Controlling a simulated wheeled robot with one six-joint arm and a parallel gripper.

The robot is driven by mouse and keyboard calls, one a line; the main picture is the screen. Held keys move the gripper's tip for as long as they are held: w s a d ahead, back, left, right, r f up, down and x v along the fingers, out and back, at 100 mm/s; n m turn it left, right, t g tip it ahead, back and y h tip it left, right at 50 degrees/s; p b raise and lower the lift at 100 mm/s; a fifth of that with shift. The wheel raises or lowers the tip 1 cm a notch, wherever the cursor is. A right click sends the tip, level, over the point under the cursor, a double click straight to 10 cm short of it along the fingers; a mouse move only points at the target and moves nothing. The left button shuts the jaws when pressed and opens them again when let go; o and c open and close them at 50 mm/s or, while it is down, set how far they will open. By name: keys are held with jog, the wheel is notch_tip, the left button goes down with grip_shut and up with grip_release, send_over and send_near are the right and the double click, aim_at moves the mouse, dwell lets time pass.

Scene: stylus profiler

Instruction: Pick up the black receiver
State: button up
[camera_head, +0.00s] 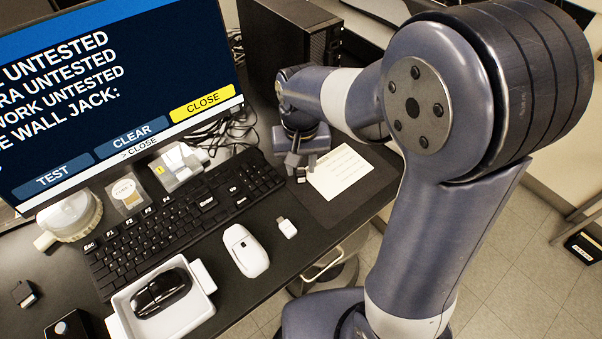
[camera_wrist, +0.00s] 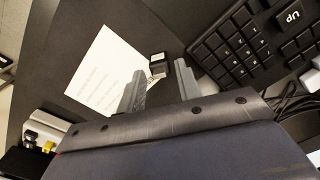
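The black receiver (camera_wrist: 157,59) is a small black block with a silver plug end, lying on the dark desk beside the white paper sheet (camera_wrist: 104,70). In the wrist view it sits just beyond and between the tips of my gripper (camera_wrist: 159,70). The fingers are apart, with nothing held between them. In the head view my gripper (camera_head: 301,163) points down near the desk, just left of the paper.
The keyboard (camera_head: 180,215) lies left of my gripper. A white mouse (camera_head: 245,250), a white receiver (camera_head: 287,228) and a white tray (camera_head: 207,278) with a black mouse (camera_head: 160,292) are nearer the front. A monitor (camera_head: 120,90) and a black computer case (camera_head: 290,50) stand behind.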

jog(key=shift+f, duration=1.25)
jog(key=shift+c, duration=0.5)
grip_shut()
jog(key=shift+r, duration=0.1)
notch_tip(320, 180, up, 10)
jog(key=shift+f, duration=0.1)
